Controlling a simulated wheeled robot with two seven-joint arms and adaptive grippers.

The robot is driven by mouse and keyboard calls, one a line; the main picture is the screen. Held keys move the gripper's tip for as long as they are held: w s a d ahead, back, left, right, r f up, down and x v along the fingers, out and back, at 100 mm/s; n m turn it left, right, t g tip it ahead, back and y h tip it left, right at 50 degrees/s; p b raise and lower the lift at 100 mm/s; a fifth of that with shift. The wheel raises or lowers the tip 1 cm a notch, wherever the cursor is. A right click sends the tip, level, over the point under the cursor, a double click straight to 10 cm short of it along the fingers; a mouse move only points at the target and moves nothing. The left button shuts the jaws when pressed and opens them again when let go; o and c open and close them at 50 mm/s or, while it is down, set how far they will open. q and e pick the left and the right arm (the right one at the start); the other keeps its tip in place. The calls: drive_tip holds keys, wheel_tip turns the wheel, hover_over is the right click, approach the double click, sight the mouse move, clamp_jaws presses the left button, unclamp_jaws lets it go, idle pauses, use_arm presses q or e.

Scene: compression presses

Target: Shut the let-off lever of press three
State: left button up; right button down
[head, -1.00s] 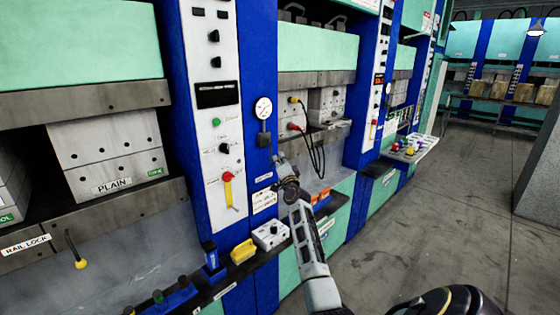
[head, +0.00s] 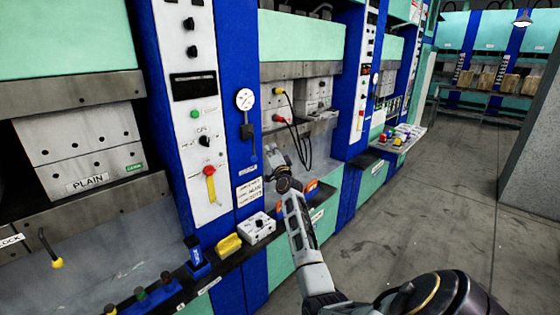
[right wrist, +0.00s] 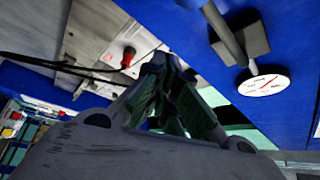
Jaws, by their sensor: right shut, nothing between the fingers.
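A dark lever (head: 252,148) hangs nearly straight down from a small dark block below the round white gauge (head: 245,98), on a blue post. It looks like the let-off lever; I cannot read a label naming it or the press. The right wrist view shows the gauge (right wrist: 265,85) and a grey bar (right wrist: 222,32) beside a dark block. My right gripper (head: 275,158) is shut and empty, just right of the lever's lower end in the head view, apparently apart from it. Its fingers (right wrist: 172,68) also show in the right wrist view. My left gripper is out of view.
Below are a yellow object (head: 228,243) and a white control box (head: 257,227) on a ledge. Black cables (head: 295,135) hang behind my gripper. The floor at right is clear.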

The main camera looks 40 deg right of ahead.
drive_tip(key=s+a, duration=0.4)
drive_tip(key=s, duration=0.4)
drive_tip(key=shift+s+a+b, duration=0.3)
drive_tip(key=shift+a, duration=0.1)
idle(0.4)
idle(0.4)
drive_tip(key=shift+a, duration=0.1)
